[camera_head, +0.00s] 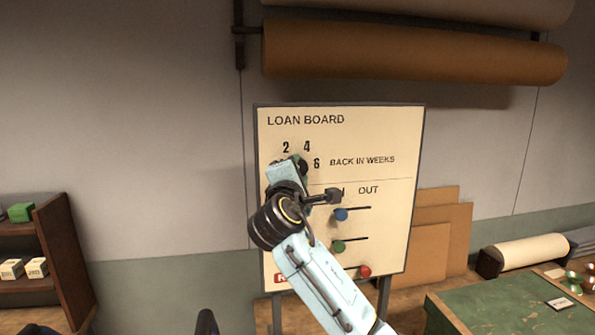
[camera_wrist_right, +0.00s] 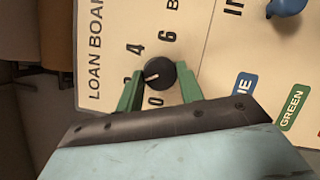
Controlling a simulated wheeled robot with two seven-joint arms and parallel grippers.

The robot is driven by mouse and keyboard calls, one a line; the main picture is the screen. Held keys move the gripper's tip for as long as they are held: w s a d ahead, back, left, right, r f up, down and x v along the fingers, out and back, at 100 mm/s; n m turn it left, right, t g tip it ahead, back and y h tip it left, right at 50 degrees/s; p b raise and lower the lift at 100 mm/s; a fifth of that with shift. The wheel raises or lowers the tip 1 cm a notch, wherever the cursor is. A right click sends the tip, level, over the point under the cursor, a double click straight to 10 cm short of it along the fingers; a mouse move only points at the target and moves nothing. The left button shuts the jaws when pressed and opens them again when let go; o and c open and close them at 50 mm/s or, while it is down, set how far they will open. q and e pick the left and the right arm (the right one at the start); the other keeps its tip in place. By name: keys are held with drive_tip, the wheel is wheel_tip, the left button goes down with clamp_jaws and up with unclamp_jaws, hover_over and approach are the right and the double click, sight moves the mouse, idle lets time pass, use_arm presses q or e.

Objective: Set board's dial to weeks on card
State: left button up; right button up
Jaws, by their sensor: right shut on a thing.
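The loan board (camera_head: 385,130) stands against the wall, with "BACK IN WEEKS" beside its dial. In the right wrist view the dial (camera_wrist_right: 162,78) is a round black knob with a white mark. My right gripper (camera_wrist_right: 160,90) is shut on the dial, one green finger on each side. A small white card (camera_head: 559,303) lies on the green table; its writing is too small to read. My left gripper is not in view.
Blue (camera_head: 341,214), green (camera_head: 338,247) and red (camera_head: 364,271) knobs sit on the board's slots, near my right arm. The green-topped table (camera_head: 490,305) is at the lower right. A shelf (camera_head: 62,245) stands at the left; paper rolls hang above.

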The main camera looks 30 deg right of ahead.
idle(0.4)
drive_tip(key=o, duration=1)
drive_tip(key=b+v, duration=0.2)
drive_tip(key=v, duration=1.1)
drive_tip(key=shift+s, duration=0.2)
